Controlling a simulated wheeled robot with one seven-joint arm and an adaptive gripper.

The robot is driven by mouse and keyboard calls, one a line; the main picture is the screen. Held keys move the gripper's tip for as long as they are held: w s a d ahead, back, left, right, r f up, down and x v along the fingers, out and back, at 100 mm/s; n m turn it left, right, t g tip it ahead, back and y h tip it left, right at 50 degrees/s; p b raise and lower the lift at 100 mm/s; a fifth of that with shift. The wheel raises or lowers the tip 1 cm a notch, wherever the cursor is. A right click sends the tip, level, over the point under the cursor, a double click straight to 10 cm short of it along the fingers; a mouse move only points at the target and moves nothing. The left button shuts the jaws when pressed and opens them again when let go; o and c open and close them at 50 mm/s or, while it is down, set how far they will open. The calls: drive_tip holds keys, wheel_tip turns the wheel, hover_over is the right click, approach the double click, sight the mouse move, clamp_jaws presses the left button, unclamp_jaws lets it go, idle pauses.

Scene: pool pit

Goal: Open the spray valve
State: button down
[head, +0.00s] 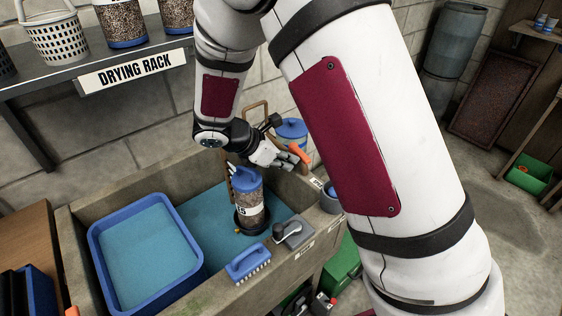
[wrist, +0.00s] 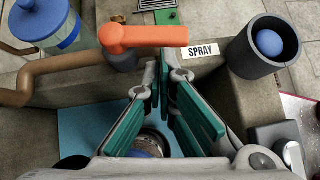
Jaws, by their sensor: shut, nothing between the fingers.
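The spray valve's orange lever (wrist: 145,37) sits on a pipe fitting at the basin rim, its free end pointing right in the wrist view. It also shows in the head view (head: 296,150), beside my gripper. A white SPRAY label (wrist: 202,49) lies on the rim to its right. My gripper (wrist: 164,72) is shut and empty, its green-padded fingers meeting just below the lever in the wrist view. I cannot tell if the tips touch it. In the head view my gripper (head: 286,162) is over the basin's back right corner; the valve body is mostly hidden.
A brown pipe (wrist: 50,72) and a blue-lidded jar (wrist: 48,22) stand left of the lever. A dark cup with a blue ball (wrist: 270,44) stands to the right. Below my gripper is a blue-capped filter cylinder (head: 250,200). A blue tray (head: 145,250) fills the basin's left.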

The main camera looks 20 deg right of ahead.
drive_tip(key=shift+d, duration=0.1)
drive_tip(key=shift+s+d+p, duration=0.15)
drive_tip(key=shift+d+p, duration=0.25)
drive_tip(key=shift+d, duration=0.5)
